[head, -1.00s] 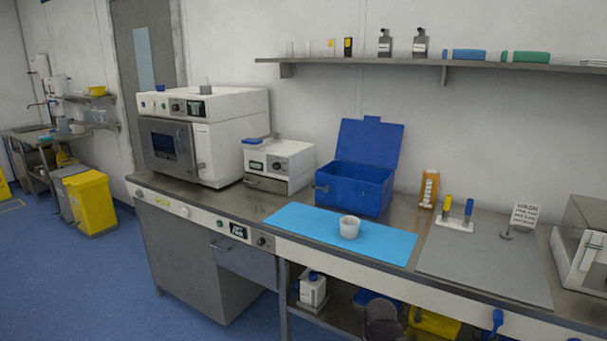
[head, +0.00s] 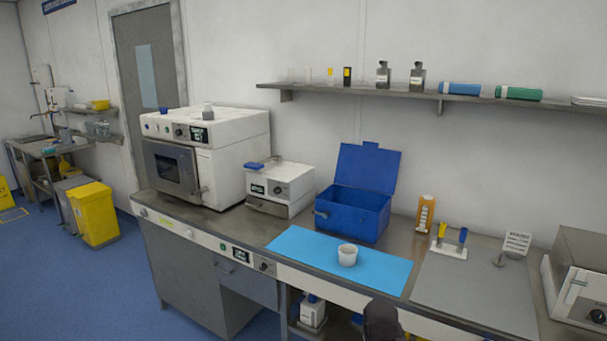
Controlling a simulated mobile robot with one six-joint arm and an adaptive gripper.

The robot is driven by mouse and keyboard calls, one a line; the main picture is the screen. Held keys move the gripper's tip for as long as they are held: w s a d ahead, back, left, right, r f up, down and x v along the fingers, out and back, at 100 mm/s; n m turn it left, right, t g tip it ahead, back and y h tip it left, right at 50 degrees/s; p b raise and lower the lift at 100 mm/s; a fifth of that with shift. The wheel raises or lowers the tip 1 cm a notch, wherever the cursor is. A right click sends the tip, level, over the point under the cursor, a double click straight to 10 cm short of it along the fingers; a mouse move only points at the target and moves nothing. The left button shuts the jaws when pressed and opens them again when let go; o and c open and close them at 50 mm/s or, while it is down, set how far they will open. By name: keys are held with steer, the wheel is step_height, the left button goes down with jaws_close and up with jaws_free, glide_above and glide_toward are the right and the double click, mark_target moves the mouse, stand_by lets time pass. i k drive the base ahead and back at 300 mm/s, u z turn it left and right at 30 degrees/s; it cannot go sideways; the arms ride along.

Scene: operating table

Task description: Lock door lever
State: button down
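A white and grey oven-like unit (head: 205,155) stands at the left end of the bench. Its front door (head: 172,168) has a dark window and looks shut. A small grey lever (head: 202,190) sticks out low at the right of this door; whether it is locked is too small to tell. A tall grey room door (head: 150,75) with a pale window stands behind, its lever not visible. My gripper cannot be made out; only a dark rounded part, apparently of my arm, shows at the bottom edge, well right of the unit.
A small white device (head: 280,188) and an open blue box (head: 352,212) stand right of the unit. A white cup (head: 347,255) sits on a blue mat (head: 300,248). Floor (head: 105,290) is clear left of the bench; a yellow bin (head: 95,215) stands farther back.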

mark_target(204, 190)
steer(key=k, duration=0.65)
steer(key=u, duration=0.5)
steer(key=i, duration=0.55)
steer(key=u, duration=0.7)
steer(key=i, duration=1.55)
steer(key=z, duration=0.65)
steer(key=i, duration=0.55)
steer(key=z, duration=0.3)
